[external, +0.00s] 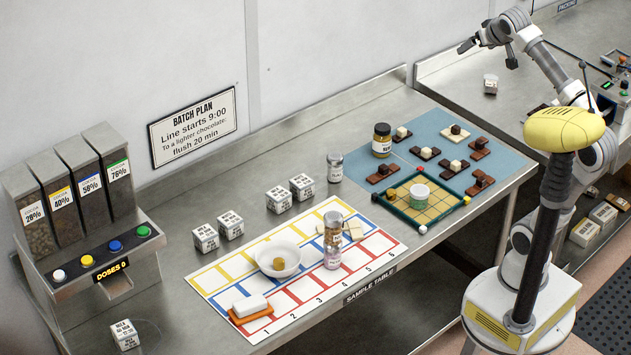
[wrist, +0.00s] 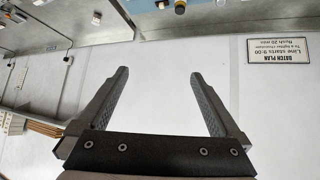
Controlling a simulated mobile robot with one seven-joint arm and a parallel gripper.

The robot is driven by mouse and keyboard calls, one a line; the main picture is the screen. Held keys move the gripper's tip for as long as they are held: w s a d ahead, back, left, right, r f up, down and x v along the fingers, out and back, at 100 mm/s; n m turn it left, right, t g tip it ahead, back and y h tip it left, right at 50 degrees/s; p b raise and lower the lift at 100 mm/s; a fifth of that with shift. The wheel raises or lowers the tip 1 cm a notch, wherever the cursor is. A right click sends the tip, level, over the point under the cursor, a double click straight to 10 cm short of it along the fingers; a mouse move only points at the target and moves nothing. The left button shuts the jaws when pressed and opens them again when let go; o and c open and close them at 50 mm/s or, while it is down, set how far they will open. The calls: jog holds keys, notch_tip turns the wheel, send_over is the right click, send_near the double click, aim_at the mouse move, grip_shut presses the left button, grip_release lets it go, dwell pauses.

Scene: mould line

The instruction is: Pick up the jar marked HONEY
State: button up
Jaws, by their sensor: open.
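A jar with a dark lid and golden contents (external: 382,140) stands upright at the back edge of the blue mat; its label is too small to read surely. Another jar (external: 335,168) stands left of it against the back of the table. Two jars, one above the other (external: 333,240), stand on the coloured number sheet. I cannot read HONEY on any of them. My gripper (external: 488,54) is open and empty, high at the upper right and well away from the jars. The wrist view shows its spread fingers (wrist: 160,75) against the wall, with no jar between them.
A white bowl (external: 278,259) sits on the number sheet (external: 215,279). Several labelled cubes (external: 278,200) stand behind it. A dispenser (external: 85,215) stands at the left.

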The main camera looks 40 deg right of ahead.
jog(key=w+d+r+m+t+h+b, duration=0.1)
jog(key=w+d+r+m+t+h, duration=0.1)
jog(key=w+d+r+t+h, duration=0.4)
jog(key=w+d+r+m+t+h, duration=0.1)
jog(key=w+d+r+m+t, duration=0.1)
jog(key=w+d+r, duration=0.65)
jog(key=w+a+n+t+y, duration=0.25)
jog(key=w+n+y, duration=0.2)
jog(key=w, duration=0.25)
jog(key=w+a+n+t+y, duration=0.2)
jog(key=w+a+n+y, duration=0.25)
jog(key=w, duration=0.25)
jog(key=w+d+f+n+g+y+b, duration=0.1)
jog(key=w+f+g+y, duration=0.1)
jog(key=f, duration=0.3)
jog(key=w+f+n+g+y, duration=0.1)
jog(key=w+f+g+y, duration=0.15)
jog(key=f, duration=0.35)
jog(key=g, duration=0.3)
send_near(375, 139)
jog(key=d, duration=0.1)
jog(key=w+d+f, duration=0.1)
jog(key=shift+d+f+m, duration=0.2)
jog(key=shift+d+m, duration=0.15)
jog(key=shift+m, duration=0.05)
jog(key=shift+w+f, duration=0.15)
jog(key=shift+f, duration=0.15)
jog(key=x, duration=1.1)
jog(key=shift+w+f, duration=0.2)
jog(key=shift+w, duration=0.05)
